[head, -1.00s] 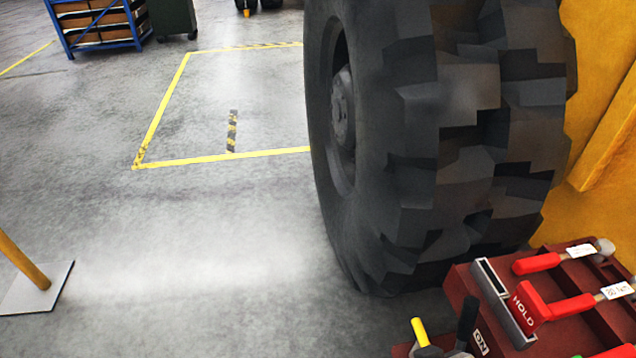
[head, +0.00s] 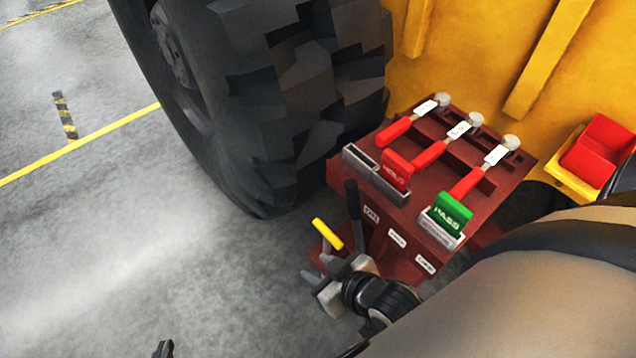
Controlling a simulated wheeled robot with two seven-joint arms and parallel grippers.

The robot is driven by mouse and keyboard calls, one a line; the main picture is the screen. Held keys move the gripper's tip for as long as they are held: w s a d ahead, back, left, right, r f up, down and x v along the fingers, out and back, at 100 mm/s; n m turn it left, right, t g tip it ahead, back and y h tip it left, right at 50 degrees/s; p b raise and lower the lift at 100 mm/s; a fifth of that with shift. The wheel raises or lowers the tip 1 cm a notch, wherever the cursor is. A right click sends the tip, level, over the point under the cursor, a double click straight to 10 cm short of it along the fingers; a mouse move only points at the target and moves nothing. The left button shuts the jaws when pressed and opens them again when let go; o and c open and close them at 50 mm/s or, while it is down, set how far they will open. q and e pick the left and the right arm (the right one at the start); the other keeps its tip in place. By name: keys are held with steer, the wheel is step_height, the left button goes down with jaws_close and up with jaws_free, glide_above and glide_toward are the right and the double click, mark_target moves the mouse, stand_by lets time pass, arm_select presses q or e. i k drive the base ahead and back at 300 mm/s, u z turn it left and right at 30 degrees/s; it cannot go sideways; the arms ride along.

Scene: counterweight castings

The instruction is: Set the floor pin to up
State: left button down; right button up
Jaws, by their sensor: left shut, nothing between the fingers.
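A dark red stand (head: 440,165) beside the big tyre carries several controls. A short yellow handle (head: 328,234) sticks up low at its left foot, and a black lever (head: 353,205) stands upright just right of it. I cannot tell for certain which is the floor pin. Small white labels sit on the stand's front, too small to read surely. My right gripper (head: 318,288) is just below the yellow handle and lever; its fingers are small and partly merge with what is behind. My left gripper (head: 163,350) is shut and empty at the bottom edge, apart from the stand.
Red-handled levers (head: 428,152) with white tags lie on the stand, beside a red HOLD flag (head: 396,170) and a green PASS flag (head: 452,212). The tyre (head: 270,90) stands behind, left. A red bin (head: 600,150) is at right. Floor at left is clear.

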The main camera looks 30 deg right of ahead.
mark_target(329, 237)
steer(key=z, duration=1.75)
steer(key=k, duration=0.35)
steer(key=u, duration=0.35)
